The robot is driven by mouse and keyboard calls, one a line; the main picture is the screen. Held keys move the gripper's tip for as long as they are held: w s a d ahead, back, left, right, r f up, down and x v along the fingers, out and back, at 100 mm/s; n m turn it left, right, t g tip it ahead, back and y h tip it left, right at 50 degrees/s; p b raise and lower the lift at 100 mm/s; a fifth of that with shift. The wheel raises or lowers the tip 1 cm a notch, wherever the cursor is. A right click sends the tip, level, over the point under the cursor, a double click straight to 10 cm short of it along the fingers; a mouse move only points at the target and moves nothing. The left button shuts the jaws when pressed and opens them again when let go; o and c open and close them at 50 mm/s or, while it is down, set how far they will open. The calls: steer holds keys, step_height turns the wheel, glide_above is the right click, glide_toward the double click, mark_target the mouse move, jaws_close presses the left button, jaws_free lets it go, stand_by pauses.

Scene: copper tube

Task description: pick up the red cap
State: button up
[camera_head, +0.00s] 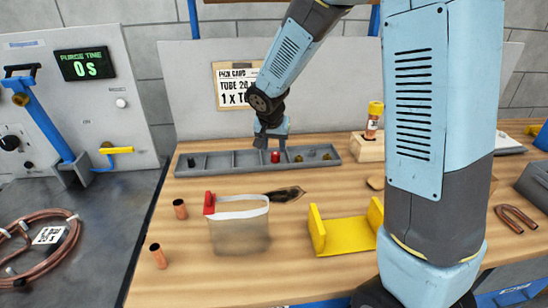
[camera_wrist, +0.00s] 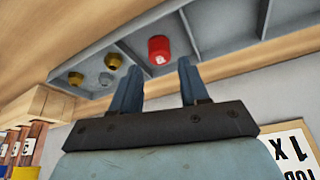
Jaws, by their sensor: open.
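The red cap (camera_head: 275,157) sits in a compartment of the long grey divided tray (camera_head: 220,168) at the back of the bench. It also shows in the wrist view (camera_wrist: 159,50), upper middle, with a small pale mark on its side. My gripper (camera_head: 271,146) hangs over the tray, close to the cap. In the wrist view my gripper (camera_wrist: 157,75) is open, with its two fingers apart and nothing between them. The cap appears just beyond the fingertips, roughly centred between them. I cannot tell the exact height gap.
Brass and grey fittings (camera_wrist: 93,72) lie in a neighbouring compartment. A wooden block (camera_head: 366,147) with a yellow-topped copper piece stands right of the tray. A clear pouch with a red piece (camera_head: 240,232), a yellow bracket (camera_head: 345,236) and copper tube pieces (camera_head: 158,256) lie nearer.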

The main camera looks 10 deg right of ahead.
mark_target(276, 153)
steer(key=shift+x, duration=2.7)
steer(key=shift+w, duration=0.15)
steer(key=shift+d+r, duration=0.1)
steer(key=c, duration=0.8)
steer(key=shift+r, duration=0.15)
